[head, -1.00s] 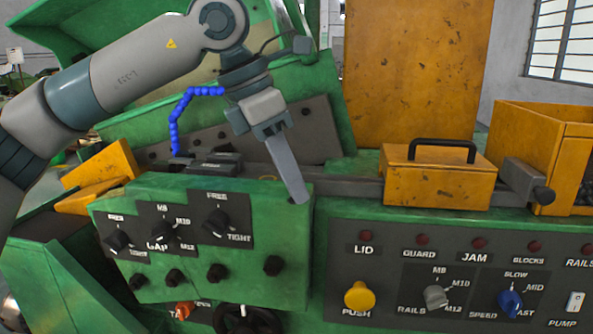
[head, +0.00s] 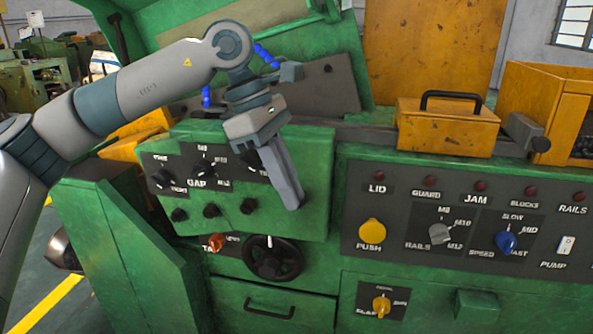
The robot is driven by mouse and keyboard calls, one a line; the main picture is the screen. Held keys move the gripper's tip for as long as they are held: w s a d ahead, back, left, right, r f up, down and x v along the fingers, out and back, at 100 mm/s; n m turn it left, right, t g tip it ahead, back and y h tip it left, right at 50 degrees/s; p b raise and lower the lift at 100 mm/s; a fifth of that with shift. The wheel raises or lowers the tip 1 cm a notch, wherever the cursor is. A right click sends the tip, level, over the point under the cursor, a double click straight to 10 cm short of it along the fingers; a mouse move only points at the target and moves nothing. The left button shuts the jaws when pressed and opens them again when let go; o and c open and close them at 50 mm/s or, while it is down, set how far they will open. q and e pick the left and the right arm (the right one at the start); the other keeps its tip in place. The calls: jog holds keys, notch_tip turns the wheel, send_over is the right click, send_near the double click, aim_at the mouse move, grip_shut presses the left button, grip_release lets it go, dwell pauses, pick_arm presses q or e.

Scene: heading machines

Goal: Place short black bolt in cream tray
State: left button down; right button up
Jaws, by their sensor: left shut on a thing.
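My left gripper (head: 291,203) hangs pointing down in front of the right part of the green control box (head: 305,150) on the machine. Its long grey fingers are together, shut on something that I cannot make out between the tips. No short black bolt can be picked out in this view, and no cream tray shows. My right gripper is not in view.
A black handwheel (head: 272,259) sits below the fingertips, above a green drawer (head: 270,306). To the right is a dark panel with a yellow push button (head: 371,231) and knobs. A yellow handled box (head: 447,127) and an orange bin (head: 545,95) stand behind.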

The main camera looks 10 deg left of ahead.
pick_arm(q)
jog(key=s+a+f+m+g+y, duration=0.1)
jog(key=s+a+f+m, duration=0.1)
jog(key=f+m, duration=0.3)
jog(key=s+a+f+m+g+y, duration=0.1)
jog(key=s+a+f+m+y, duration=0.1)
jog(key=a+f+m, duration=0.2)
jog(key=s+a+f+m+g+y, duration=0.1)
jog(key=s+a+f+m, duration=0.1)
jog(key=f+m, duration=0.5)
notch_tip(320, 180, down, 4)
jog(key=shift+s+a+f+m+g, duration=0.2)
jog(key=shift+s+a+m+g, duration=0.15)
jog(key=shift+a, duration=0.35)
jog(key=shift+a, duration=0.1)
